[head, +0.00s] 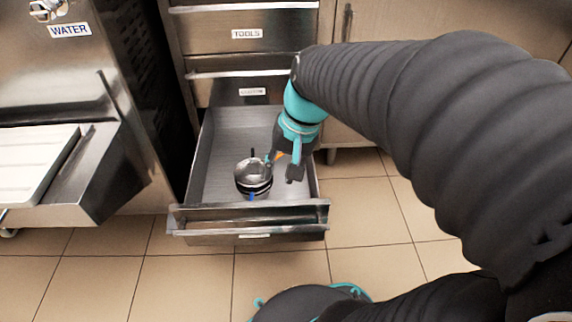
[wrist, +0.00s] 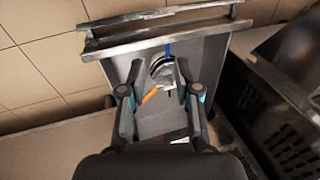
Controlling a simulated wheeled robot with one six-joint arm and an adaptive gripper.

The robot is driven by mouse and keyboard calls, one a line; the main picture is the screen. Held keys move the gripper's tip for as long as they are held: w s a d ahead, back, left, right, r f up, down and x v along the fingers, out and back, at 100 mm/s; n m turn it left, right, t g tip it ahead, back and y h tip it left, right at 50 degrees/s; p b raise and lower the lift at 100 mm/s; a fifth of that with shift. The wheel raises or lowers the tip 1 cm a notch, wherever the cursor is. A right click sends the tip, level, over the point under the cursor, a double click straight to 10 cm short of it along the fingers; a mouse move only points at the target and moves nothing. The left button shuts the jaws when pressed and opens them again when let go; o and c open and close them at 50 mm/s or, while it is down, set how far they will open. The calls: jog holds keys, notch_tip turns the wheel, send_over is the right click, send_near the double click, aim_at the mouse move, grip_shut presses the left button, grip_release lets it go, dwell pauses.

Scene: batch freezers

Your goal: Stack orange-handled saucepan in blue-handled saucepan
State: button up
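A small pile of round metal saucepans sits in the open drawer (head: 218,140). A blue handle (head: 251,197) points to the drawer front and also shows in the wrist view (wrist: 168,48). An orange handle (head: 279,155) points off to the right, towards my gripper; it shows in the wrist view (wrist: 150,97) too. The top pan (head: 252,171) is shiny inside. The pans overlap, and I cannot tell how deeply each one sits. My gripper (head: 282,169) is open beside the pans, its fingers apart on either side in the wrist view (wrist: 158,66), holding nothing visible.
A black handle (head: 253,153) points to the drawer's back. The drawer front (head: 250,222) is a raised metal edge. Shut drawers (head: 245,52) stand above. A steel machine (head: 60,90) is at left. The drawer floor behind the pans is clear.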

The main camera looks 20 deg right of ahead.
jog(key=s+r+n+t+h, duration=0.2)
jog(key=s+r+n+t, duration=0.1)
jog(key=s, duration=0.4)
jog(key=shift+d+n+t+h, duration=0.15)
jog(key=shift+n+t+h, duration=0.15)
jog(key=shift+n+t, duration=0.25)
jog(key=shift+s+r, duration=0.1)
notch_tip(320, 180, up, 7)
jog(key=p, duration=0.7)
jog(key=shift+r, duration=0.15)
